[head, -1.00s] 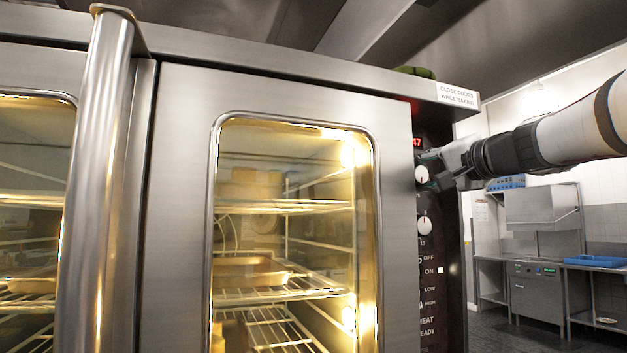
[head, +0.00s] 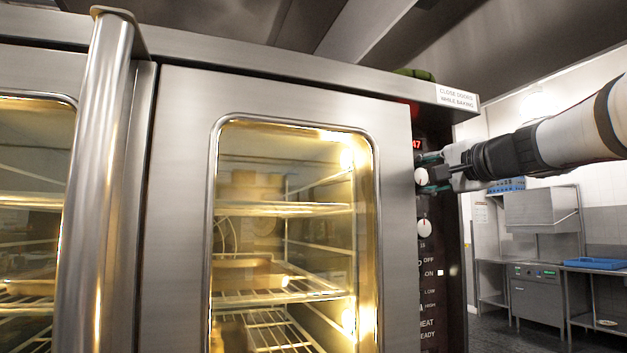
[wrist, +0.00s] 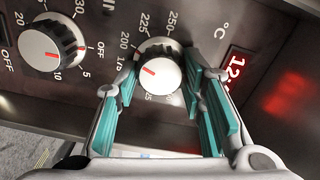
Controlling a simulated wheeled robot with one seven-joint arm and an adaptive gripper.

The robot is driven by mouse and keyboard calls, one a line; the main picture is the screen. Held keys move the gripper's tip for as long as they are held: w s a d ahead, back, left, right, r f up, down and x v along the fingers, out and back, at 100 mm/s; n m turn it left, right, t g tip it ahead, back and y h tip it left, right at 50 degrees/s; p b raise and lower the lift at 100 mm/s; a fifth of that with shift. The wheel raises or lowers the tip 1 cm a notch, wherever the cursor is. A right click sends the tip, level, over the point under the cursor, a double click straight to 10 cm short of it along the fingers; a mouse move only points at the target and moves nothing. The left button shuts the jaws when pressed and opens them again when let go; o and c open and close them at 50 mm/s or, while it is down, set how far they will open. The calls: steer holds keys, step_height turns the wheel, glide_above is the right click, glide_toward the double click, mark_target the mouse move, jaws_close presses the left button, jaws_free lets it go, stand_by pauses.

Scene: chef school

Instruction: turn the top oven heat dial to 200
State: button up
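The top heat dial (head: 421,176) is a white-faced knob on the oven's dark control panel. In the wrist view the dial (wrist: 158,74) has a red mark pointing left, roughly toward the 175 label; 200 is printed further up. My gripper (head: 434,170) is at the dial, coming from the right in the head view. In the wrist view its teal-padded fingers (wrist: 160,88) are spread, one on each side of the dial. The gaps look small, and I cannot tell whether either pad touches. The fingers hide some of the scale.
A second white dial, the minutes timer (wrist: 52,46), sits beside the heat dial; it is below it in the head view (head: 424,228). A red display (wrist: 235,72) is close to the fingers. The oven door (head: 180,200) is shut. Switches line the panel below.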

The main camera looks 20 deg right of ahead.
steer(key=shift+o, duration=1.3)
steer(key=shift+s, duration=0.1)
steer(key=s, duration=1.1)
steer(key=shift+s+d, duration=0.2)
steer(key=shift+s, duration=0.2)
